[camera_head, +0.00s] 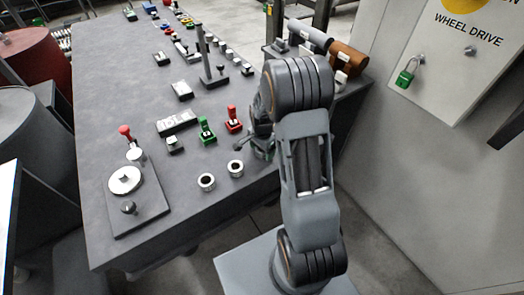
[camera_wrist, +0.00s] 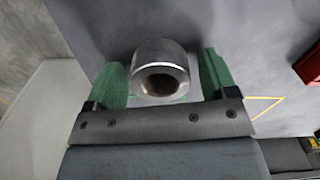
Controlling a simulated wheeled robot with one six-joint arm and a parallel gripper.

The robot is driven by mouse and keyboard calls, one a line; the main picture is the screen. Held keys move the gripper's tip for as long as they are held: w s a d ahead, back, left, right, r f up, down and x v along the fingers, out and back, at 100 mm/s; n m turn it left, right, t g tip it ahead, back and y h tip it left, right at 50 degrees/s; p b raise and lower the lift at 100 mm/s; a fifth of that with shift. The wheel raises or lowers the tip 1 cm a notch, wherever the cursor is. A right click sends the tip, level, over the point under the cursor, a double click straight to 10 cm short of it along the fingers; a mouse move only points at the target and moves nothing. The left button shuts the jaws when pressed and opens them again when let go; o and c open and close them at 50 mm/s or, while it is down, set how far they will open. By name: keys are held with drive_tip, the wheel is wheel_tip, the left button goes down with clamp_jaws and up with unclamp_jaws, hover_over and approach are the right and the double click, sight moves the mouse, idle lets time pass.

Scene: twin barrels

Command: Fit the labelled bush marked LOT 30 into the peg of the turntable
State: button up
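In the wrist view, a grey metal bush (camera_wrist: 160,70) with a round bore stands between the green fingers of my gripper (camera_wrist: 165,80). The fingers are apart, one on each side, with a narrow gap visible at the right. No label is readable on it. In the head view, my gripper (camera_head: 259,149) is low over the bench's right edge, and the arm partly hides it. Two pale bushes (camera_head: 206,181) (camera_head: 236,168) stand on the bench to its lower left. The likely turntable, a pale disc (camera_head: 125,180) on a dark plate, is at the near left; its peg is not clear.
The grey bench (camera_head: 108,95) holds a red lever (camera_head: 126,133), green (camera_head: 207,130) and red (camera_head: 233,120) fixtures, a labelled block (camera_head: 177,123) and a tall post (camera_head: 206,62). A cabinet (camera_head: 440,120) with a green padlock (camera_head: 405,77) stands at right. Barrels (camera_head: 30,125) are at left.

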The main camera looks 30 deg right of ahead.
drive_tip(key=c, duration=1)
drive_tip(key=shift+c, duration=0.2)
drive_tip(key=shift+r, duration=0.2)
